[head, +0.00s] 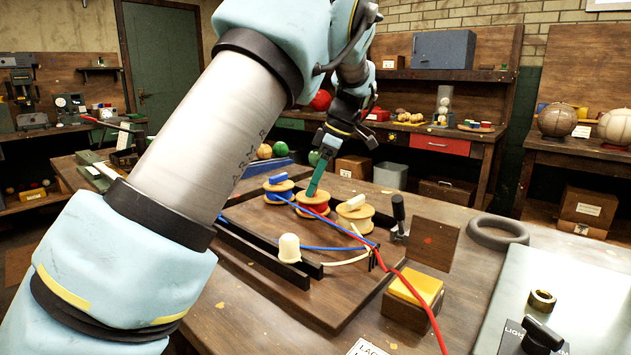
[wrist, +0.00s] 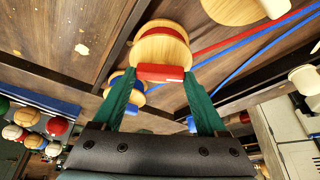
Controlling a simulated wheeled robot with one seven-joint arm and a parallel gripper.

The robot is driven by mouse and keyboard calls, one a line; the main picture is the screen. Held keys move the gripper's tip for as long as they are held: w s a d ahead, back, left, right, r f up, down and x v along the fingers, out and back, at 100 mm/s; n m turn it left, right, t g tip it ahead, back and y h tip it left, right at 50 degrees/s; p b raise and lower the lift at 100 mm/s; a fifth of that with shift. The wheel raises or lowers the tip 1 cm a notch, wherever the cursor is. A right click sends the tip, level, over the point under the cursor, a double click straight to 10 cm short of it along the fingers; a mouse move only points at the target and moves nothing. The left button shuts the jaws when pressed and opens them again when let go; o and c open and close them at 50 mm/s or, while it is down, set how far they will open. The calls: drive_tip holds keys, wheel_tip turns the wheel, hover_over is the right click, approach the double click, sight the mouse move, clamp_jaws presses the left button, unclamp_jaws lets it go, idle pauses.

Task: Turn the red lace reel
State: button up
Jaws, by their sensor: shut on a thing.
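The red lace reel (head: 312,205) is a wooden spool with red lace, standing between the blue reel (head: 276,187) and the white reel (head: 356,217) on a wooden board. My gripper (head: 311,193) comes down on it from above. In the wrist view, the reel's pale wooden disc (wrist: 162,45) carries a red block-shaped handle. My green fingers (wrist: 160,73) are shut on this red handle, one at each end. In the head view the fingers hide most of the handle. The red lace (head: 400,277) runs from the reel toward the front right.
Blue and white laces cross the board near black rails (head: 262,258) and a pale knob (head: 289,248). A black upright handle (head: 398,208), a wooden block with a yellow top (head: 418,285) and a grey ring (head: 498,231) stand to the right.

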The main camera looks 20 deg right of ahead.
drive_tip(key=c, duration=0.3)
drive_tip(key=shift+m, duration=0.3)
drive_tip(key=m+h, duration=0.1)
drive_tip(key=m, duration=0.1)
drive_tip(key=m+t+b, duration=0.1)
drive_tip(key=m, duration=0.2)
drive_tip(key=shift+s+a+h, duration=0.15)
drive_tip(key=shift+h, duration=0.25)
drive_tip(key=m+h, duration=0.1)
drive_tip(key=m, duration=0.2)
drive_tip(key=m+t+h+b, duration=0.1)
drive_tip(key=m, duration=0.2)
drive_tip(key=shift+a+m, duration=0.15)
drive_tip(key=shift+m, duration=0.15)
drive_tip(key=shift+h, duration=0.3)
